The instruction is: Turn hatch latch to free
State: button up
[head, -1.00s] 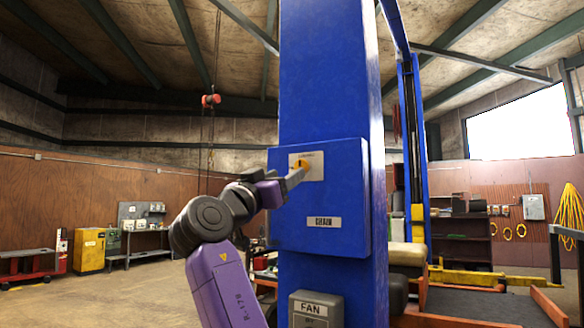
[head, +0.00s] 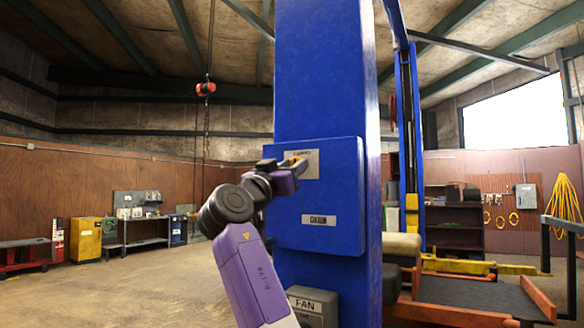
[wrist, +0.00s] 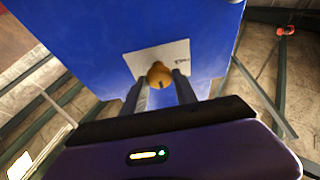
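The latch is a small yellow-orange knob (wrist: 159,74) on a pale plate (wrist: 172,54). The plate is fixed to the face of a blue box on a blue post. In the wrist view, the fingers of my gripper (wrist: 160,86) stand close on either side of the knob, with little or no gap. They look shut on it, though contact itself is hard to see. In the head view, my gripper (head: 297,165) reaches the plate (head: 310,158) from the left and hides most of the knob. The plate's lettering is too small to read.
The blue box (head: 345,205) bears a CHAIN label (head: 319,220). A grey FAN box (head: 312,306) sits lower on the post (head: 325,70). A lift platform (head: 470,293) is at right. Open floor (head: 110,285) lies at left, with a yellow cabinet (head: 87,240) beyond.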

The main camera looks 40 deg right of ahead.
grip_shut()
jog(key=shift+f+n, duration=0.1)
jog(key=shift+n, duration=0.2)
jog(key=shift+s+r+n+t+y, duration=0.1)
jog(key=shift+n+t+y, duration=0.9)
jog(key=shift+n, duration=2.65)
jog(key=shift+s+r+n+t+y, duration=0.1)
jog(key=shift+n+t+y, duration=0.3)
jog(key=shift+n+y, duration=2.2)
jog(key=shift+r+n+t+y, duration=0.1)
jog(key=shift+n+t+y, duration=0.4)
jog(key=shift+n, duration=4.15)
